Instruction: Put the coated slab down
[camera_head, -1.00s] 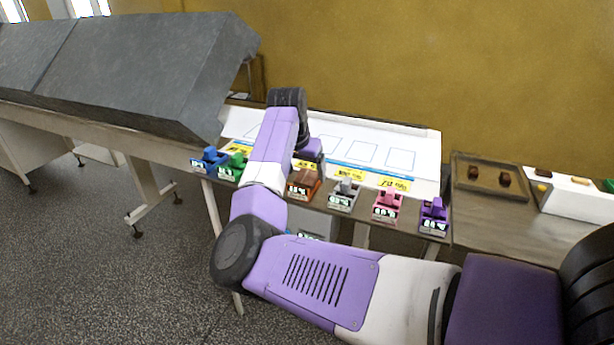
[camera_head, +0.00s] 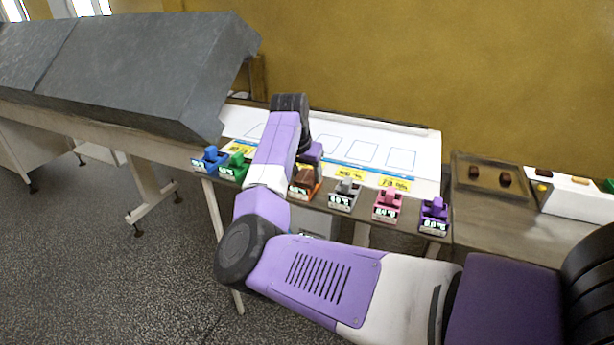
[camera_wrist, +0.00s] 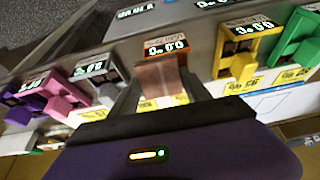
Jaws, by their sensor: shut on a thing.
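In the wrist view my gripper (camera_wrist: 161,84) is shut on a brown slab (camera_wrist: 160,76), with a finger on each side of it. The slab lies in front of a scale with an orange frame (camera_wrist: 166,47), whose display reads zeros. I cannot tell whether the slab touches the scale or the surface below. In the head view the orange-brown scale (camera_head: 304,187) shows beside my forearm. My gripper and the slab are hidden there behind my arm.
A white board (camera_head: 425,150) with blue outlined squares and yellow labels lies behind the row of coloured scales. Grey (camera_head: 344,196), pink (camera_head: 388,205) and purple (camera_head: 434,215) scales stand to the right. A tray (camera_head: 460,185) with two brown pieces is farther right. A large grey hood (camera_head: 140,70) stands left.

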